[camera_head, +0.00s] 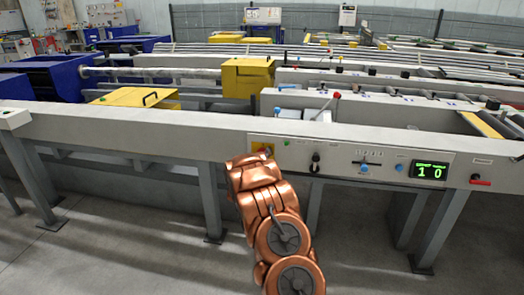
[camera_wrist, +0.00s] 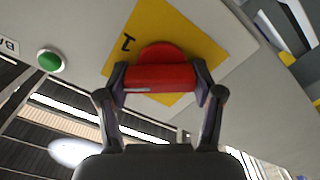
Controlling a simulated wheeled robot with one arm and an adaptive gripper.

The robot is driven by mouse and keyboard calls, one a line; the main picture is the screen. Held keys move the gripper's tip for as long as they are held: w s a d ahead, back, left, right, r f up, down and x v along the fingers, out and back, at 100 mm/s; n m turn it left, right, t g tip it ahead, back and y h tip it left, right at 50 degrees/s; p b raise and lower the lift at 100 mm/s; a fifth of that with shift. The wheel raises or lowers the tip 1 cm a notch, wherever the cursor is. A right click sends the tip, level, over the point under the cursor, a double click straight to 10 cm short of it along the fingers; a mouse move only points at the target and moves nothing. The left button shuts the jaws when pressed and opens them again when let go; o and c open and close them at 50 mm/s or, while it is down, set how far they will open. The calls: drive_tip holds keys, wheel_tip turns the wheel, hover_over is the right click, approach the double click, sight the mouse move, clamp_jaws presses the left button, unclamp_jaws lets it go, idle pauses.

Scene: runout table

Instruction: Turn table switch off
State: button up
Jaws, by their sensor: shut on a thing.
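The table switch is a red rotary knob (camera_wrist: 161,53) with a red bar handle on a yellow plate (camera_wrist: 203,48). A black "1" mark shows on the plate beside the knob. My gripper (camera_wrist: 160,80) is shut on the red handle, with one dark finger at each end of it. The handle lies level across the wrist view. In the head view my copper-coloured arm reaches up to the yellow switch plate (camera_head: 264,146) at the left end of the control panel (camera_head: 345,171). There the arm hides the knob and the fingers.
A green button (camera_wrist: 50,60) sits left of the switch in the wrist view. The panel also carries a black knob (camera_head: 316,158), blue buttons and a green display (camera_head: 430,171) reading "1 0". A red-handled lever (camera_head: 481,181) is at far right. Grey table legs stand below; floor in front is open.

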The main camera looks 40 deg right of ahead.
drive_tip(key=n+p, duration=0.2)
drive_tip(key=n, duration=0.1)
drive_tip(key=n+p, duration=0.2)
drive_tip(key=shift+w+a+r+n, duration=0.2)
drive_tip(key=shift+n, duration=0.2)
drive_tip(key=n+p, duration=0.2)
drive_tip(key=n, duration=0.1)
drive_tip(key=n+p, duration=0.1)
drive_tip(key=shift+w+f+n, duration=0.1)
drive_tip(key=shift+f+n, duration=0.15)
drive_tip(key=shift+n, duration=0.05)
drive_tip(key=o, duration=0.8)
drive_tip(key=shift+a, duration=0.1)
drive_tip(key=o, duration=0.3)
drive_tip(key=shift+o, duration=0.2)
drive_tip(key=shift+f, duration=0.1)
drive_tip(key=v, duration=1.1)
drive_tip(key=shift+s+a, duration=0.25)
drive_tip(key=shift+s, duration=0.1)
